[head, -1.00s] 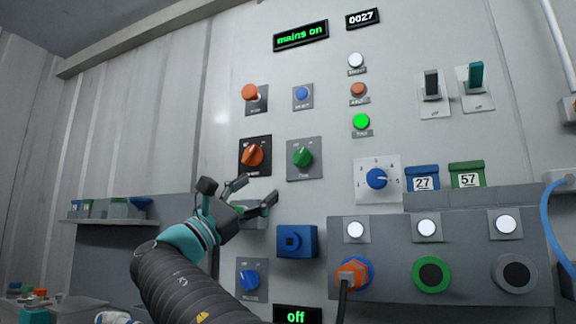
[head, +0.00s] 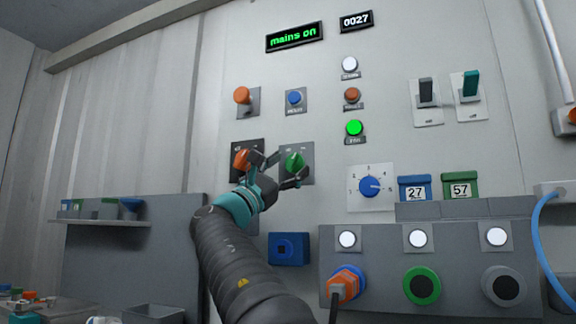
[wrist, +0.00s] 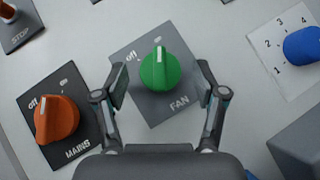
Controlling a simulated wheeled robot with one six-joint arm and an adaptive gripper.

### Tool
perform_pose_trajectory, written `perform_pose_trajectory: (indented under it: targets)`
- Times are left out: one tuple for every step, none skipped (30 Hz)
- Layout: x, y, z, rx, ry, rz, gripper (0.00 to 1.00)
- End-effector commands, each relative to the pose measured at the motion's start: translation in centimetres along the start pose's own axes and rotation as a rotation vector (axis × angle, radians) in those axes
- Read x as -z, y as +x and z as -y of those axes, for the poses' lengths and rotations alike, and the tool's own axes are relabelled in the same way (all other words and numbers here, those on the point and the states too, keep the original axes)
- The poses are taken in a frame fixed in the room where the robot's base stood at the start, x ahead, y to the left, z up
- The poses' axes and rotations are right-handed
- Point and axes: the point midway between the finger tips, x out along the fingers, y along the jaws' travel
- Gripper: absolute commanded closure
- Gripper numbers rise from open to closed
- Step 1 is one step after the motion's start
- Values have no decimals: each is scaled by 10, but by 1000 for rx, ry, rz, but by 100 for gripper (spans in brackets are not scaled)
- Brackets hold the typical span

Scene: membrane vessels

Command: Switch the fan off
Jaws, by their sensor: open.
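The green fan knob (wrist: 160,72) sits on a grey plate lettered FAN (wrist: 178,104), with "off" marked at its upper left. Its white pointer line points upward, right of the "off" mark. In the head view the green knob (head: 294,163) is right of the orange mains knob. My gripper (head: 282,168) is at the panel by the fan knob. In the wrist view my gripper (wrist: 162,88) is open, with one finger on each side of the knob and gaps between. Whether the fingertips are level with the knob in depth I cannot tell.
The orange mains knob (wrist: 57,120) stands close left of my left finger. A blue dial (wrist: 302,46) is to the right. The green FAN lamp (head: 354,128) is lit, and a display (head: 294,37) reads "mains on". A blue block (head: 289,249) sits below.

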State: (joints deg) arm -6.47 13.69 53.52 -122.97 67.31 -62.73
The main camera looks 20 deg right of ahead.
Motion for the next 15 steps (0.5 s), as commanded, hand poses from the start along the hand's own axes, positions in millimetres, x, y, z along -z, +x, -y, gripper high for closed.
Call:
perform_pose_trajectory:
  targets:
    - [0,0,0,0,0,0,29]
    - [0,0,0,0,0,0,29]
    - [0,0,0,0,0,0,29]
    - [0,0,0,0,0,0,29]
    - [0,0,0,0,0,0,29]
    - [0,0,0,0,0,0,34]
    - [0,0,0,0,0,0,42]
    - [0,0,0,0,0,0,49]
    - [0,0,0,0,0,0,59]
    - [0,0,0,0,0,0,67]
    - [0,0,0,0,0,0,74]
    - [0,0,0,0,0,0,84]
    - [0,0,0,0,0,0,89]
    - [0,0,0,0,0,0,89]
    - [0,0,0,0,0,0,89]
